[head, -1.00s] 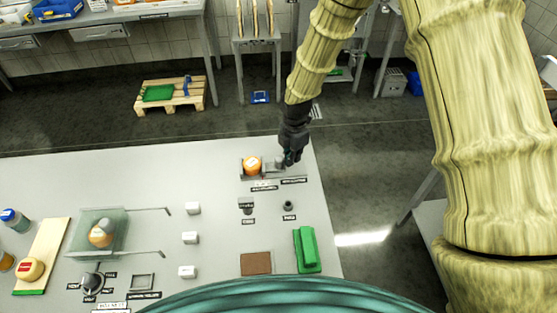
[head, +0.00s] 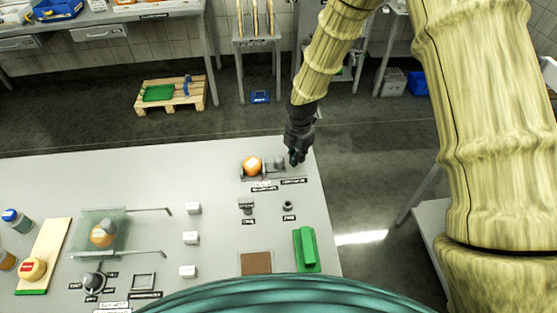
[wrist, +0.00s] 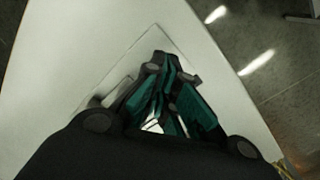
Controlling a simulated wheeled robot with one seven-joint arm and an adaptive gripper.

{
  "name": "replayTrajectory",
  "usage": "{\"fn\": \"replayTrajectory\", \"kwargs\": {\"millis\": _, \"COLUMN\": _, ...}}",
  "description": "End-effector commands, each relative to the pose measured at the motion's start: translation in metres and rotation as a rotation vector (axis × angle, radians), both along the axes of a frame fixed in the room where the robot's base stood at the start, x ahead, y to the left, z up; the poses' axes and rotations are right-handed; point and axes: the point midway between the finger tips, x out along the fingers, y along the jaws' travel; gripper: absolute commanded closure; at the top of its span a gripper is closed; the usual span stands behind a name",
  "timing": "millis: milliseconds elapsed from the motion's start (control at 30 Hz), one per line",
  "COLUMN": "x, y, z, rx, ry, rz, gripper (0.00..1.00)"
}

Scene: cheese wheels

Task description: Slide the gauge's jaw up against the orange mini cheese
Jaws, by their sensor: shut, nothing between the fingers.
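The orange mini cheese (head: 252,166) sits on the gauge at the back right of the table. The gauge's grey jaw (head: 279,163) stands just to the right of the cheese; whether it touches the cheese is too small to tell. My gripper (head: 295,160) is shut and empty, pointing down to the right of the jaw, with a small gap seeming to lie between them. In the wrist view my gripper's dark and teal fingers (wrist: 165,105) are together over the pale table, and they hide most of the gauge.
Labels lie in front of the gauge. A dark post (head: 288,205), a small black block (head: 246,204), a green block (head: 307,249) and a brown pad (head: 256,263) stand nearer. The table's right edge is close to my gripper.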

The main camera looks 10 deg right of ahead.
Motion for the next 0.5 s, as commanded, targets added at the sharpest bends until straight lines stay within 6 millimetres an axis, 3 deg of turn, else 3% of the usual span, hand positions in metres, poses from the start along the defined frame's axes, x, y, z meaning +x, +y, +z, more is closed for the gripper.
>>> {"fn": "replayTrajectory", "kwargs": {"millis": 500, "x": -0.0004, "y": -0.004, "z": 0.0042, "rx": 0.0, "ry": 0.001, "rz": 0.0, "gripper": 1.0}}
